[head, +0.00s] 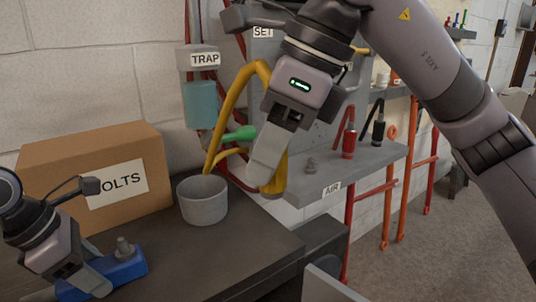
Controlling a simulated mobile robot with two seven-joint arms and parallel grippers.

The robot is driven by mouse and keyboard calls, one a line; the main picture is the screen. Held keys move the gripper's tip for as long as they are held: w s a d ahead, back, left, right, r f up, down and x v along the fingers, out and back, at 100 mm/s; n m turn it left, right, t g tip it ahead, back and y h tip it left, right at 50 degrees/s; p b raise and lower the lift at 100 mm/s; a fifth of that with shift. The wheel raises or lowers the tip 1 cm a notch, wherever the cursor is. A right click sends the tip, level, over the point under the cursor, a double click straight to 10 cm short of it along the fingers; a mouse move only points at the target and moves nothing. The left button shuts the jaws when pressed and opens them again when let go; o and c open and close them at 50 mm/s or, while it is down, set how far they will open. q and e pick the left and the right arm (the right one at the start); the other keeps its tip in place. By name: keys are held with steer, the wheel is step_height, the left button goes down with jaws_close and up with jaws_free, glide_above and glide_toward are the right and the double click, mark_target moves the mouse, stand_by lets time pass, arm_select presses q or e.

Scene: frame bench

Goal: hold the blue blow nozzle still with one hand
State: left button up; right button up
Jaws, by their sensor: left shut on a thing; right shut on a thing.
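The blue blow nozzle (127,268) is a blue body with a grey stub on top, low at the left on the dark bench. My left gripper (98,284) is shut on it, and its fingers hide part of the blue body. I cannot tell whether the nozzle touches the bench. My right gripper (262,172) is high in the middle, pointing down, shut on the yellow hose (277,178). The hose loops up behind the gripper and down toward the grey cup. The fingers hide part of the hose.
A grey cup (203,208) stands on the dark bench (205,260), beside a cardboard bolts box (140,148). The trap (200,103) with a green part (239,134) hangs on the wall. A grey shelf (372,158) marked AIR holds red and black blow nozzles.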

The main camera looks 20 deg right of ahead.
arm_select(q)
steer(key=o, duration=1.4)
